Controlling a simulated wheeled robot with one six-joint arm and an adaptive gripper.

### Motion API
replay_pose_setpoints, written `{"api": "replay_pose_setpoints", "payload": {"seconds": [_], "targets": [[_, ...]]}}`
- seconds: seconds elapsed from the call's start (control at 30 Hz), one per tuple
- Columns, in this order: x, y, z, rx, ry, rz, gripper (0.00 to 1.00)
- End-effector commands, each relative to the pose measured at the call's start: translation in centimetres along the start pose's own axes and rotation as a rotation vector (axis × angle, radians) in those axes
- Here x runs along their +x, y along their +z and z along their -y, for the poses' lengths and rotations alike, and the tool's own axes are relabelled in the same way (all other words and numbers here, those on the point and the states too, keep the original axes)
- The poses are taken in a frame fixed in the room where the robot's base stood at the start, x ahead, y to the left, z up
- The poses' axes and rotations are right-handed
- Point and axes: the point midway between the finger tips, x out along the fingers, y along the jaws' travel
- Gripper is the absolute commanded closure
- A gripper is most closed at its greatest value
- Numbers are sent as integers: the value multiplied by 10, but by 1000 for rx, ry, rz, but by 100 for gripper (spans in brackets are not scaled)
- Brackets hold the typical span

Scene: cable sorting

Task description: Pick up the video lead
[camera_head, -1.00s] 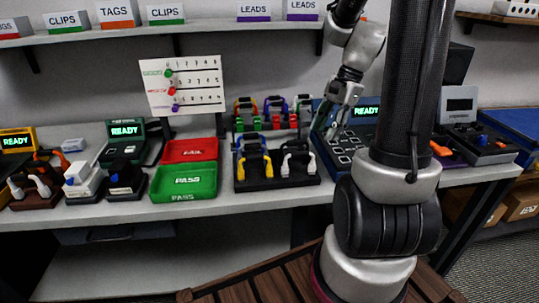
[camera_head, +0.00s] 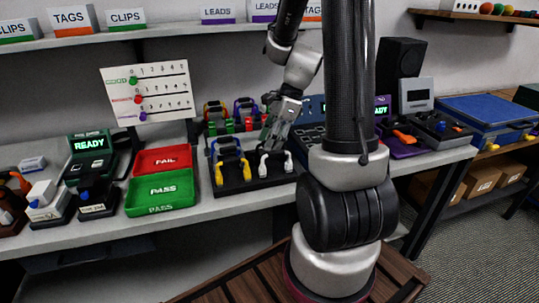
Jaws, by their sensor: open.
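A black rack (camera_head: 238,185) on the bench holds several looped leads. A lead with yellow ends (camera_head: 230,170) and a lead with white ends (camera_head: 276,163) stand in its front row. Leads with green and red ends (camera_head: 222,127) stand in the back row, one with a purple loop (camera_head: 245,104). No readable label shows which one is the video lead. My gripper (camera_head: 268,147) is open, pointing down over the right part of the rack, just above or behind the white-ended lead. It hides part of the back row. I cannot tell whether it touches anything.
Red FAIL (camera_head: 163,160) and green PASS (camera_head: 160,193) trays lie left of the rack, below a white scoring board (camera_head: 150,92). A READY tester (camera_head: 90,150) stands further left. My arm covers part of the dark keypad device (camera_head: 308,135) at right. A shelf (camera_head: 180,27) runs above.

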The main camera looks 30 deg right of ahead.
Motion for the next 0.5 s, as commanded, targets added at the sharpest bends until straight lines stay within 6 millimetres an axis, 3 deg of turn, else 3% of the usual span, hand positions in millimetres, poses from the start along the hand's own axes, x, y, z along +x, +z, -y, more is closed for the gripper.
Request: {"api": "replay_pose_setpoints", "payload": {"seconds": [0.1, 0.33, 0.5], "targets": [[12, 0, 0, 0, 1, 0, 59], [14, 0, 0, -1, -1, 0, 59], [13, 0, 0, -1, -1, 0, 88]]}}
